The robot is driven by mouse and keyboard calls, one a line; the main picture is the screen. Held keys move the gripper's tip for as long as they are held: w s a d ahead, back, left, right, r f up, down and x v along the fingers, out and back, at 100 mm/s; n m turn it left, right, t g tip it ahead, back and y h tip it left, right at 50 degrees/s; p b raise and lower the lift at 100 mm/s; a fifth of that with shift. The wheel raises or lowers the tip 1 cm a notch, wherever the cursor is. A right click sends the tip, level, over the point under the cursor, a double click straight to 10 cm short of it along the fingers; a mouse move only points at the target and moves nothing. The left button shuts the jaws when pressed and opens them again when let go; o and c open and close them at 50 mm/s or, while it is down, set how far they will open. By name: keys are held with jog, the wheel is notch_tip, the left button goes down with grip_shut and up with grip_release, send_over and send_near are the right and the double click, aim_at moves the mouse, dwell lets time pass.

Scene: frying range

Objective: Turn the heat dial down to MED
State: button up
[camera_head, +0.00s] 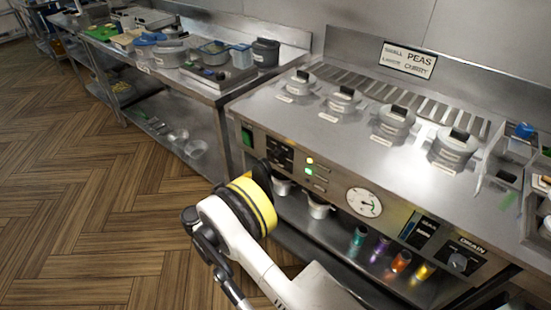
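The steel control panel (335,180) runs along the front of the frying range. A dark plate (280,150) with small pale markings sits at its left part, and I cannot read it. I cannot make out the heat dial or its setting; my arm covers part of this area. My gripper (262,172) shows as a dark shape just beyond the yellow-and-black band of my arm, in front of the panel below the dark plate. Its fingers are not clear, and I cannot tell whether it touches anything.
Green lights (309,166), a round white gauge (363,202) and a knob (458,262) marked DRAIN are on the panel. Several lidded pots (395,120) stand in the range top. Coloured containers (401,261) stand on the shelf below. The wooden floor (90,210) at left is clear.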

aim_at(274, 160)
jog(key=b+x, duration=0.3)
jog(key=x, duration=0.6)
jog(key=shift+w+d+f, duration=0.15)
jog(key=shift+w+d, duration=0.05)
jog(key=shift+d, duration=0.05)
jog(key=shift+w+d, duration=0.3)
jog(key=shift+w, duration=0.15)
jog(key=c, duration=1.2)
